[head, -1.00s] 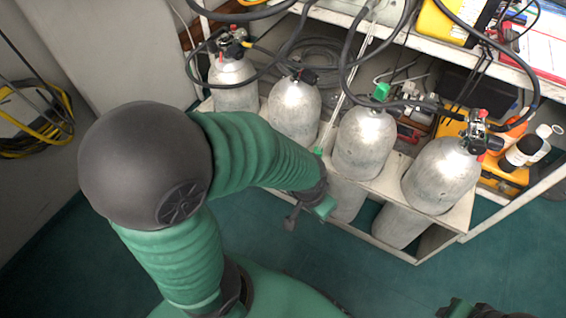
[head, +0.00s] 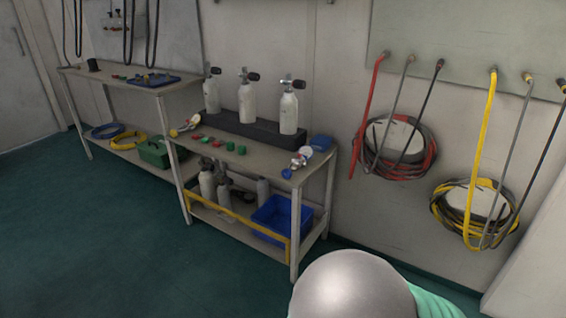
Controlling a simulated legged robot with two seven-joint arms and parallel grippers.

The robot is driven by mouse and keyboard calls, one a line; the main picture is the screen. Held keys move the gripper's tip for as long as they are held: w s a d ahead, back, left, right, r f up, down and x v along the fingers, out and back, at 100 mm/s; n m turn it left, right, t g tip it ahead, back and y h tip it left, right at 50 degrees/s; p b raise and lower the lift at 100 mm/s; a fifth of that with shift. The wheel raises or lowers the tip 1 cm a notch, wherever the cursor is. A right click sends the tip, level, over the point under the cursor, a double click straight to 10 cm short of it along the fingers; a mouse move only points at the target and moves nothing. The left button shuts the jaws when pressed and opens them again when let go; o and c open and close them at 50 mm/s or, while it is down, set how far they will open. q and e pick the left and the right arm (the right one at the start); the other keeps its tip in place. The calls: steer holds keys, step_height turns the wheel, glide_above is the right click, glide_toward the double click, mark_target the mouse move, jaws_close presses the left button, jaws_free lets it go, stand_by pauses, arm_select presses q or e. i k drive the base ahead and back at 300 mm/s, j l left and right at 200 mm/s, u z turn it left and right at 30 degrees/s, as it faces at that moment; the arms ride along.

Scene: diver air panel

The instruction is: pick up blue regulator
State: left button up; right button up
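A small silver and white piece of fittings (head: 301,157) lies near the right front corner of the bench top. A small round blue piece (head: 286,174) lies in front of it, at the bench edge. A larger blue object (head: 320,142) sits behind, by the right end of the black cylinder rack. It is too small and unclear to tell which of these is the blue regulator. Neither gripper is in view; only a rounded part of my own arm shows at the bottom right.
The bench (head: 262,165) carries several small red and green pieces and a black rack (head: 226,128) with three pale cylinders. Its lower shelf holds grey cylinders and a blue crate (head: 271,214). Red hose (head: 369,100) and yellow hose (head: 482,130) hang right. The green floor at left is clear.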

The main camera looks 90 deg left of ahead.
mark_target(307, 152)
steer(key=u, duration=2.65)
steer(key=z, duration=3)
steer(key=u, duration=3.05)
